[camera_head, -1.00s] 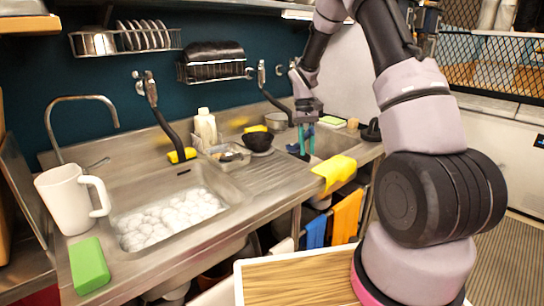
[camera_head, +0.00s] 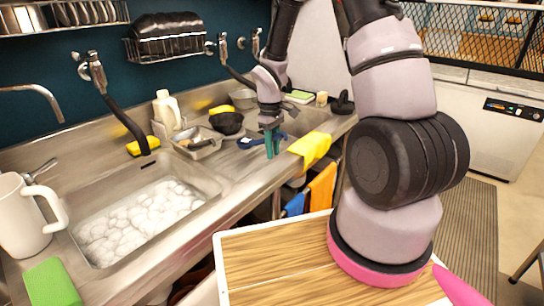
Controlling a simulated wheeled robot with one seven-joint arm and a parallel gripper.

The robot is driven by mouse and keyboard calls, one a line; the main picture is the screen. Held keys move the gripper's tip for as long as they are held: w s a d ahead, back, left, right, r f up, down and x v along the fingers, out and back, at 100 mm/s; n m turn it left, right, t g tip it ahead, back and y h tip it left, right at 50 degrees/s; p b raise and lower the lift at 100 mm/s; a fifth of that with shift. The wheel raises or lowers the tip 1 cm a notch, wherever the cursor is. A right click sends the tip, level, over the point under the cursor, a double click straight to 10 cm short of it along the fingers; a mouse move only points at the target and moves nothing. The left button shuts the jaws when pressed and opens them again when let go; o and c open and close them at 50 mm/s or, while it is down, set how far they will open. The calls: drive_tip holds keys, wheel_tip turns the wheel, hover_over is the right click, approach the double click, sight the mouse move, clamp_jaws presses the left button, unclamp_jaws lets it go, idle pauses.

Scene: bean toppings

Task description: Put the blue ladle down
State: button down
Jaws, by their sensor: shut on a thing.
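My gripper (camera_head: 272,155), with teal fingers, points down over the counter near the right-hand sink. It is shut on the blue ladle (camera_head: 248,142), which sticks out to the left of the fingers. A short bit of blue also shows to their right. The fingers hide the middle of the ladle. The ladle is low, close to the counter top; I cannot tell whether it touches it.
A dark bowl (camera_head: 227,123) and a metal tray (camera_head: 198,143) stand left of the ladle. A yellow cloth (camera_head: 311,148) hangs over the counter's front edge to the right. The foam-filled sink (camera_head: 140,212), white mug (camera_head: 28,215) and green sponge (camera_head: 50,284) are farther left.

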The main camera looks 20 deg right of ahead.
drive_tip(key=shift+f, duration=1.5)
drive_tip(key=c, duration=0.7)
unclamp_jaws()
drive_tip(key=shift+o, duration=0.2)
drive_tip(key=r, duration=1.2)
drive_tip(key=shift+w+a+r, duration=0.2)
drive_tip(key=shift+w+r, duration=0.1)
drive_tip(key=shift+r, duration=0.1)
drive_tip(key=s+d+r+m+t+y, duration=0.1)
drive_tip(key=s+r+m+t, duration=0.3)
drive_tip(key=s+r, duration=0.5)
drive_tip(key=s+d+r+m+t+y, duration=0.1)
drive_tip(key=s+d+r+m+t, duration=0.2)
drive_tip(key=s+r+m, duration=0.4)
drive_tip(key=shift+s+r+t, duration=0.4)
drive_tip(key=shift+s+r, duration=1.05)
drive_tip(key=shift+r, duration=3.2)
